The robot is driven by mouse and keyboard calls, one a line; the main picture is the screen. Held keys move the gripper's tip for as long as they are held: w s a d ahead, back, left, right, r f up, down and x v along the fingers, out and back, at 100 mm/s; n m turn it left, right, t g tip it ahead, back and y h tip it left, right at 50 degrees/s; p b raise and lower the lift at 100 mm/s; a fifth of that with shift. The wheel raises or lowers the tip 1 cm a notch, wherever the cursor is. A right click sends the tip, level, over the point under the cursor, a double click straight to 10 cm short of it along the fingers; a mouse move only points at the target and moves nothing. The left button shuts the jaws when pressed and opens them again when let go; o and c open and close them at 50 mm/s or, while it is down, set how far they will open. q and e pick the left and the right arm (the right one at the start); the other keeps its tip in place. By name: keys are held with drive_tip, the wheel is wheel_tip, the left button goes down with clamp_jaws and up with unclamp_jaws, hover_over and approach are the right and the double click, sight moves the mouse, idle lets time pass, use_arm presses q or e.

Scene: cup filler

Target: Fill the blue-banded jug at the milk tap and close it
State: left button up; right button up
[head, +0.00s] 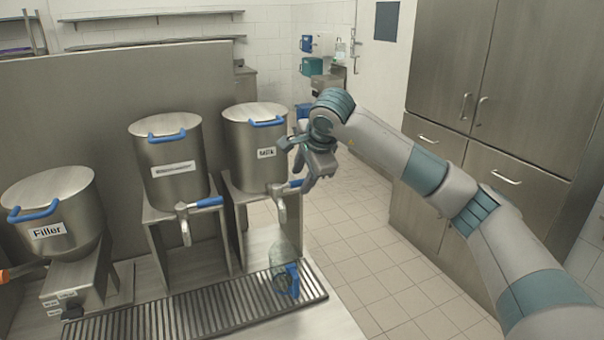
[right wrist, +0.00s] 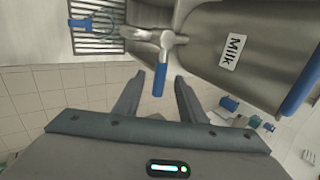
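The clear jug (head: 281,262) with blue on its side stands upright on the drip grate below the milk tap (head: 281,200). It also shows at the top left of the right wrist view (right wrist: 97,25). No milk stream is visible. The tap's blue lever (head: 291,187) sticks out to the right. My right gripper (head: 297,165) is open beside the pot labelled Milk (head: 252,172). In the right wrist view the blue lever (right wrist: 160,78) lies between the lines of the two spread fingers, near their tips; contact cannot be told. My left gripper is out of view.
A middle pot (head: 168,150) with its own blue-levered tap and a pot labelled Filler (head: 60,215) stand to the left. The slotted drip grate (head: 190,312) runs along the front. Tiled floor (head: 370,260) and steel cabinets (head: 520,130) lie to the right.

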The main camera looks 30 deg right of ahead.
drive_tip(key=shift+w+f, duration=0.2)
drive_tip(key=shift+f, duration=0.05)
clamp_jaws()
drive_tip(key=shift+a, duration=0.1)
drive_tip(key=shift+s+a+f+m+h+b, duration=0.15)
drive_tip(key=shift+s+m+h+b, duration=0.2)
drive_tip(key=shift+m, duration=0.35)
drive_tip(key=shift+s+a+m+h, duration=0.25)
drive_tip(key=shift+s+m+h, duration=0.35)
drive_tip(key=shift+m, duration=0.5)
drive_tip(key=shift+w, duration=0.1)
